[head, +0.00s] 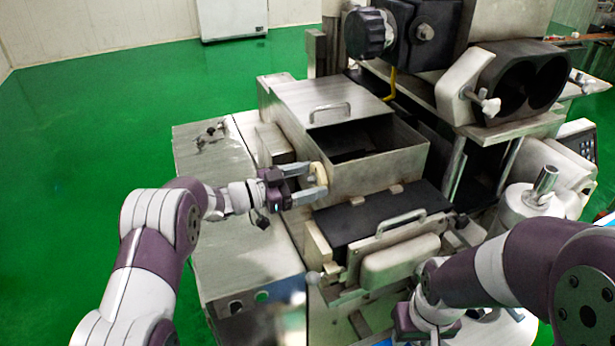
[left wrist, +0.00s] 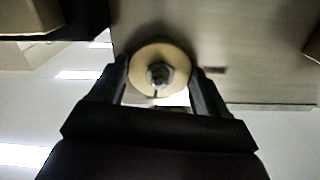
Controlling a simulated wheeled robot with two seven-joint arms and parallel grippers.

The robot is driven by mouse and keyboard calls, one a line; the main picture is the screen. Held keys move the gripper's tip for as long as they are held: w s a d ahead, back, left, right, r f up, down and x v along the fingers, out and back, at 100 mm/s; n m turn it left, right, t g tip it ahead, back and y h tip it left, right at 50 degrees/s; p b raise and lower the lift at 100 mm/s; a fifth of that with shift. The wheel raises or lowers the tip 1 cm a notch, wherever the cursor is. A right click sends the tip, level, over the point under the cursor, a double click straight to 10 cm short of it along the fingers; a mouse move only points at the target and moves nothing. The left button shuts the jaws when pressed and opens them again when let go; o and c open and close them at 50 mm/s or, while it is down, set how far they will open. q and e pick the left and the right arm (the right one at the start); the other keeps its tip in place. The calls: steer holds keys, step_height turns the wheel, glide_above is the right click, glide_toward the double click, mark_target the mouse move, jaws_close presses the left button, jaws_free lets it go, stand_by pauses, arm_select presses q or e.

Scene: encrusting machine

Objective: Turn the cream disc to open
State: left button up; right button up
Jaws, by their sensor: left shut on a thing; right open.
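The cream disc (head: 320,174) is a small round knob on the side of the steel hopper in the head view. In the left wrist view the cream disc (left wrist: 160,49) faces the camera, with a dark metal nut at its centre. My left gripper (head: 312,183) is shut on the disc, with one finger on either side of its rim. The fingers (left wrist: 162,88) also show in the left wrist view. My right gripper (head: 425,335) is low in the head view, well away from the disc, and its fingertips are hard to see.
The steel hopper (head: 375,178) has a lid with a handle (head: 329,107). A black panel with a handle (head: 401,219) is in front of it. A flat steel surface (head: 240,260) lies under my left arm. Green floor is free at the left.

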arm_select(q)
steer(key=shift+r+n, duration=0.1)
steer(key=shift+n, duration=0.6)
steer(key=shift+n+p, duration=0.3)
steer(key=o, duration=1)
steer(key=shift+o, duration=0.2)
steer(key=b+v, duration=0.6)
steer(key=v, duration=0.6)
steer(key=shift+a, duration=0.3)
steer(key=shift+s, duration=0.15)
